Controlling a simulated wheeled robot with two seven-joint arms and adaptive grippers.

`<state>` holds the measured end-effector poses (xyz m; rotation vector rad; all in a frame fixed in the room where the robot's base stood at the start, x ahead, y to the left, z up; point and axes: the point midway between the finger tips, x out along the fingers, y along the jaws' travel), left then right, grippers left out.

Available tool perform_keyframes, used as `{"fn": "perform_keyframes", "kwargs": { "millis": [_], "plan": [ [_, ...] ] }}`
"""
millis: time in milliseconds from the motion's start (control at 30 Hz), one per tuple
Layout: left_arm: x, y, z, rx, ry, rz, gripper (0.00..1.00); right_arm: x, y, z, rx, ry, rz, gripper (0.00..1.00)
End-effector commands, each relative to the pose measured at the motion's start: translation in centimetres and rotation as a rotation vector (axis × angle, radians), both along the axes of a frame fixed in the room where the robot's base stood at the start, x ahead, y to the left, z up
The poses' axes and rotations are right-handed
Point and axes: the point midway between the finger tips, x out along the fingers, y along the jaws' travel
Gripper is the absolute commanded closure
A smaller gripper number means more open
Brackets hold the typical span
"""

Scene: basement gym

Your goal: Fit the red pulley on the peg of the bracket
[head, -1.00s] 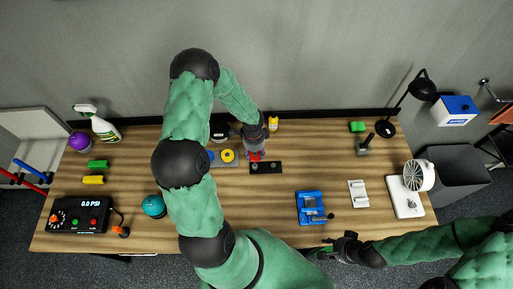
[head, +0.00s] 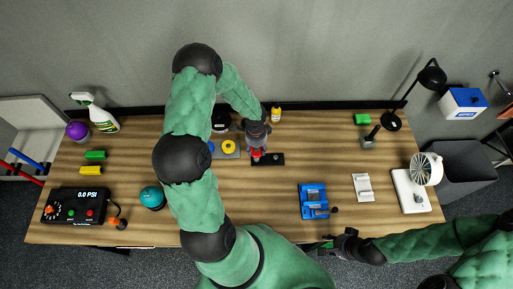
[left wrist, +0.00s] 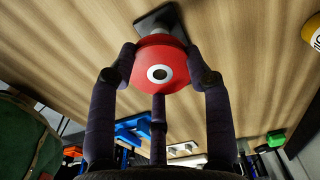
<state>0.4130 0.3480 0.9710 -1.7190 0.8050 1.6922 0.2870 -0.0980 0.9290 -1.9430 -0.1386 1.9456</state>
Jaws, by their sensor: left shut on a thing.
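The red pulley (head: 256,153) is in my left gripper (head: 256,148), over the left end of a dark plate (head: 274,159), which I take to be the bracket. In the left wrist view the fingers close around the red pulley (left wrist: 150,55), whose round face with a light ring and dark centre faces the camera. The dark plate (left wrist: 158,17) lies beyond it.
A grey plate (head: 232,155) with a yellow disc (head: 229,146) and a blue one stands just left of the bracket. A yellow bottle (head: 276,114) is behind. A blue fixture (head: 313,201) and white holder (head: 363,187) are to the right.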

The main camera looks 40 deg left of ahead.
Motion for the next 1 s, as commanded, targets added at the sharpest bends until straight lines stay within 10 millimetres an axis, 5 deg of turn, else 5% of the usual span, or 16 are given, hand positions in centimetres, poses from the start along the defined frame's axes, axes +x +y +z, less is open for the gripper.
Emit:
{"fn": "perform_keyframes", "kwargs": {
  "millis": [233,1000],
  "plan": [
    [0.0,0.0,-1.8,0.001,-0.001,0.0,0.83,0.0,0.0,-1.7,0.0,0.0,0.0,0.6],
    [0.0,0.0,-2.0,0.0,-0.001,0.001,0.83,0.0,0.0,-2.0,0.0,0.0,0.0,0.6]
  ]
}}
